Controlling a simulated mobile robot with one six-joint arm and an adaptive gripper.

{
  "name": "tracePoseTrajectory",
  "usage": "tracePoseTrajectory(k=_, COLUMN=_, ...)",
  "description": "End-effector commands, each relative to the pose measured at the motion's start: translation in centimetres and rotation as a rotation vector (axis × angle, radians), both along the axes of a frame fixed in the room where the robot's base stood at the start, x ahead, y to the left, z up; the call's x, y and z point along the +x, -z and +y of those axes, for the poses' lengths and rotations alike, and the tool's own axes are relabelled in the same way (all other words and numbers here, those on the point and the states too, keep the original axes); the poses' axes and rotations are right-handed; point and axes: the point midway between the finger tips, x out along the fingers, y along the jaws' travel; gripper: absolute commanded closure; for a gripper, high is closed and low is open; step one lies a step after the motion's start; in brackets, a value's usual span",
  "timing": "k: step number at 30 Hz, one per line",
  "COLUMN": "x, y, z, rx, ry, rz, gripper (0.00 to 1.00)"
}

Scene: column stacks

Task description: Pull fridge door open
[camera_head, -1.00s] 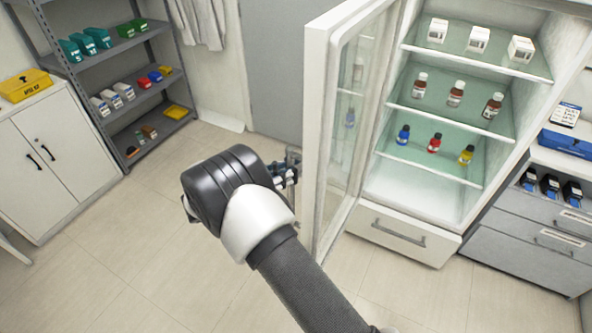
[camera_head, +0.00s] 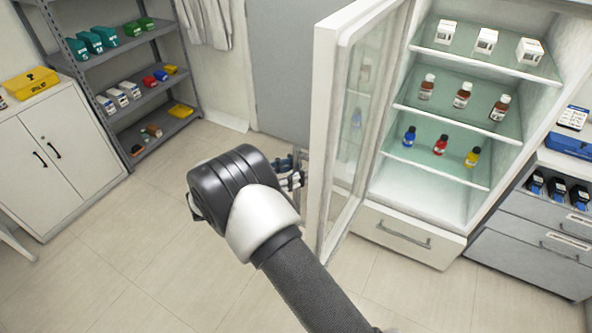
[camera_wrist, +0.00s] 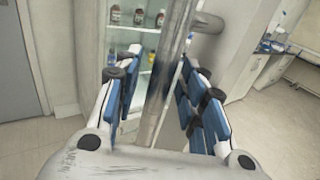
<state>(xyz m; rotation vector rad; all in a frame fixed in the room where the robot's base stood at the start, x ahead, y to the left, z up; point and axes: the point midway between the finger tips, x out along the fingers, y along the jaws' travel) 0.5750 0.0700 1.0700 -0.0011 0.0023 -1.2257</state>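The fridge door (camera_head: 328,130), a white frame with a glass pane, stands wide open, swung out to the left of the fridge cabinet (camera_head: 412,215). Its upright metal bar handle (camera_wrist: 163,75) runs between the two fingers of my gripper (camera_wrist: 160,100) in the wrist view. The blue-padded fingers are apart, with a gap visible on each side of the bar, so my gripper looks open around the handle. In the head view my gripper (camera_head: 291,178) is at the door's outer side, partly hidden behind my wrist.
The fridge shelves hold white boxes (camera_head: 486,40) and several bottles (camera_head: 462,94). A grey drawer unit (camera_head: 530,240) stands right of the fridge. A shelf rack (camera_head: 140,90) and a white cabinet (camera_head: 60,160) are at left. The floor (camera_head: 150,270) left of my arm is clear.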

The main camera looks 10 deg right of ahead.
Motion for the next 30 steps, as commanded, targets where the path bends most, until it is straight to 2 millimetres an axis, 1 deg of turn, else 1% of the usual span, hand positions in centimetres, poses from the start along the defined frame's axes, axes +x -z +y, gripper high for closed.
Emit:
tracePoseTrajectory(k=5, x=0.0, y=-0.1, z=0.0, rx=0.000, ry=0.000, rz=-0.002, gripper=0.62)
tracePoseTrajectory(k=8, x=-0.1, y=-0.1, z=0.5, rx=0.000, ry=-0.001, rz=-0.002, gripper=0.62)
tracePoseTrajectory(k=11, x=-0.5, y=-0.1, z=1.8, rx=0.001, ry=-0.004, rz=-0.003, gripper=0.62)
tracePoseTrajectory(k=18, x=-2.3, y=0.0, z=6.6, rx=0.001, ry=-0.005, rz=-0.002, gripper=0.62)
tracePoseTrajectory(k=22, x=-3.1, y=0.0, z=8.9, rx=0.001, ry=-0.004, rz=-0.002, gripper=0.62)
tracePoseTrajectory(k=27, x=-3.9, y=0.0, z=10.8, rx=0.001, ry=-0.002, rz=-0.002, gripper=0.62)
tracePoseTrajectory(k=30, x=-4.1, y=0.0, z=11.3, rx=-0.001, ry=0.000, rz=-0.001, gripper=0.62)
